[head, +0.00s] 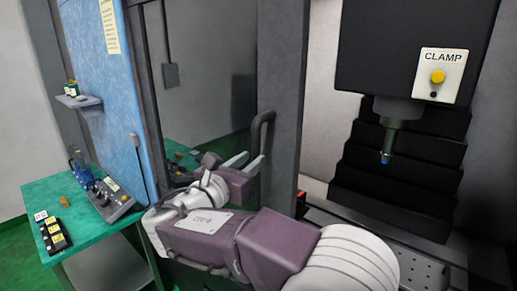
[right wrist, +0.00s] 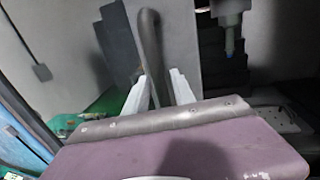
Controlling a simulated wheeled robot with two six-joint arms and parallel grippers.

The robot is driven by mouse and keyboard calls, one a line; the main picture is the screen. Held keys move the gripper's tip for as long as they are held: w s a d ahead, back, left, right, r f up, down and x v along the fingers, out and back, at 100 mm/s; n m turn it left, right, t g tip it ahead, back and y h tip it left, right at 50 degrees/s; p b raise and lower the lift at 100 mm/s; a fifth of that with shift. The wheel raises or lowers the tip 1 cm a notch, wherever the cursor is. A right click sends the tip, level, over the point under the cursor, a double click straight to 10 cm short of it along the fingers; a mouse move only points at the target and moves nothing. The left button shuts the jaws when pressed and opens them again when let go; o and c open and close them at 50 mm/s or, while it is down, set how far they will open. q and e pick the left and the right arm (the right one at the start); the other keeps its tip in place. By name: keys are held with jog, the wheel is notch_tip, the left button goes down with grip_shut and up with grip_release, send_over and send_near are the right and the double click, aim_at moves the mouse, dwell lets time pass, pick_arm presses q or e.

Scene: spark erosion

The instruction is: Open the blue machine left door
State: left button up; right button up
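The blue machine (head: 88,60) stands at the left and centre of the head view. Its left door has a dark window (head: 208,60) and a grey right-hand frame (head: 283,70). A dark, bowed door handle (head: 268,118) stands on that frame; it also shows upright in the right wrist view (right wrist: 150,40). My right gripper (head: 245,161) is at the lower part of the handle. In the right wrist view, its two pale fingers (right wrist: 159,84) stand apart on either side of the handle. Whether either finger touches it is unclear. My left gripper is not in view.
Right of the door frame the machine interior is open, with a black head bearing a CLAMP button (head: 438,77), a spindle (head: 390,137) and a perforated table (head: 415,268). A green bench (head: 98,238) with a control box (head: 113,201) stands at the left.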

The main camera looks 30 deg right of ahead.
jog(key=p+x, duration=0.1)
jog(key=x, duration=0.6)
jog(key=shift+f, duration=0.15)
jog(key=shift+a, duration=0.2)
grip_shut()
dwell(0.8)
